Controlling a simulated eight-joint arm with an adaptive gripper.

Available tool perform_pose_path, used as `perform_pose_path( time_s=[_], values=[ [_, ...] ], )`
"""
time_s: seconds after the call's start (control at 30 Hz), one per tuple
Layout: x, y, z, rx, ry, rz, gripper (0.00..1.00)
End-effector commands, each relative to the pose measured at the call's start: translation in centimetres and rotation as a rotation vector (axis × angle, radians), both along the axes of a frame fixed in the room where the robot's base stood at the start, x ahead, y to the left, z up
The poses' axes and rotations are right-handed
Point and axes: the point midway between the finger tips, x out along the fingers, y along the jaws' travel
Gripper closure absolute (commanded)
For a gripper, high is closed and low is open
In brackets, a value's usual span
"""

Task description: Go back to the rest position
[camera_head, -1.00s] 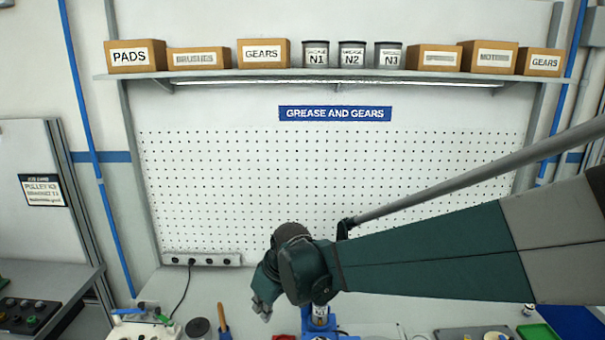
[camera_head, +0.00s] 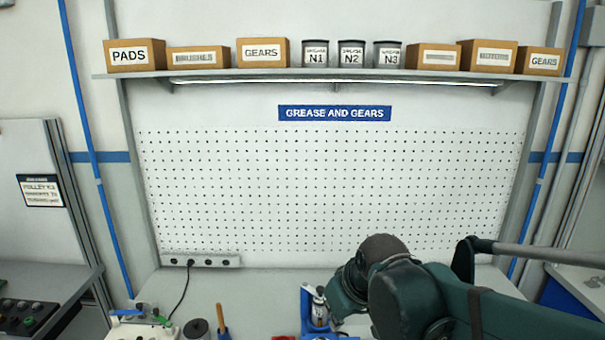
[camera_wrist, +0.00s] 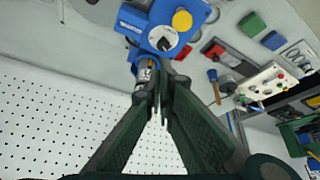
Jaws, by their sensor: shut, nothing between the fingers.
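My gripper shows in the wrist view (camera_wrist: 162,95) with its two dark green fingers closed together at the tips and nothing between them. In the head view my arm reaches in from the lower right, and its wrist hides the fingertips. A blue device (camera_wrist: 165,25) with a yellow knob and a white dial lies beyond the fingertips in the wrist view. It also shows in part at the bottom of the head view (camera_head: 306,308), with a small labelled container (camera_head: 319,310) in it.
A shelf (camera_head: 340,74) with boxes and grease cans runs along the wall above a white pegboard (camera_head: 330,190). The bench by the power strip (camera_head: 200,261) is mostly clear.

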Motion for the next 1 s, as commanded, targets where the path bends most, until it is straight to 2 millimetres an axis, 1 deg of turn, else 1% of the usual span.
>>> perform_pose_path(
  time_s=[0.03, 0.2, 0.5, 0.8, 1.0],
  values=[
    [-0.7, -0.9, 0.1, 0.002, -0.004, -0.021, 1.0],
    [-2.6, -3.5, 0.3, 0.013, -0.022, -0.094, 1.0],
    [-6.0, -7.8, 0.3, 0.031, -0.055, -0.221, 1.0],
    [-9.6, -11.5, -0.4, 0.049, -0.091, -0.345, 1.0],
    [-11.6, -13.4, -1.0, 0.061, -0.112, -0.415, 1.0]
  ],
)
